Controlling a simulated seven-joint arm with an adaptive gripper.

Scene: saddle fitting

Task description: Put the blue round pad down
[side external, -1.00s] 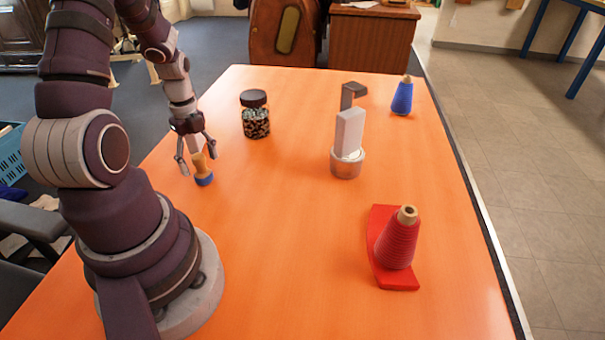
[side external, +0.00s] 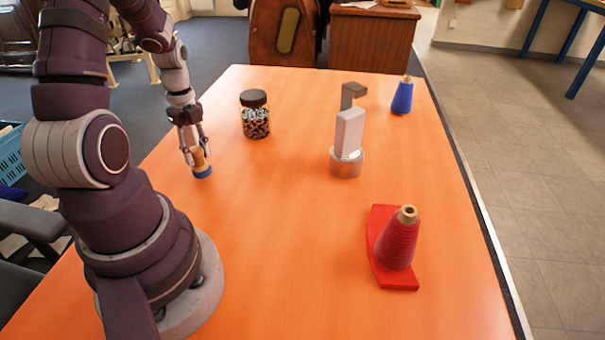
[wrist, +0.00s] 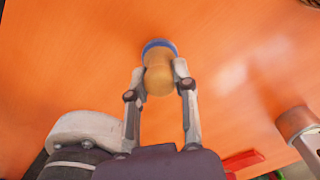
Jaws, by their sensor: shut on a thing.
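The blue round pad (side external: 203,173) is a short blue disc at the lower end of a tan wooden handle (side external: 198,157). It stands near the table's left edge in the side view. In the wrist view the blue pad (wrist: 158,44) shows as a rim beyond the tan handle (wrist: 158,76). My gripper (side external: 197,157) is shut on the handle from both sides, and its fingers also show in the wrist view (wrist: 158,80). The pad is at or very near the table top; I cannot tell if it touches.
A jar with a dark lid (side external: 254,114) stands close behind to the right. A red cone on a red base (side external: 396,245) and a blue cone (side external: 402,97) stand on the right. The orange table (side external: 280,230) is clear at front.

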